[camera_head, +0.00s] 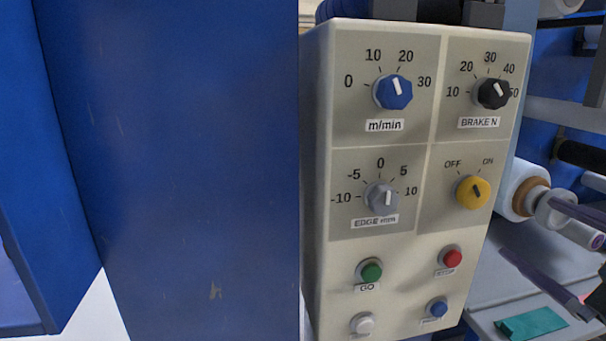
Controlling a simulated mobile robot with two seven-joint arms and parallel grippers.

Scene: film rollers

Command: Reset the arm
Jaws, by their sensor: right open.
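My right gripper (530,229) comes in from the right edge, low in the picture. Its two long purple-grey fingers are spread apart, and I see nothing held between them. The fingers are in front of the machine's right side, near a white film roll (519,184) with a brown core; I cannot tell whether they touch anything. Most of my right arm is outside the picture. My left gripper is not in view.
A cream control box (344,263) stands in the middle, with a blue knob (393,92), black knob (493,94), grey knob (381,197), yellow knob (473,191) and several buttons. A large blue panel (190,150) fills the left. A teal piece (531,323) lies at lower right.

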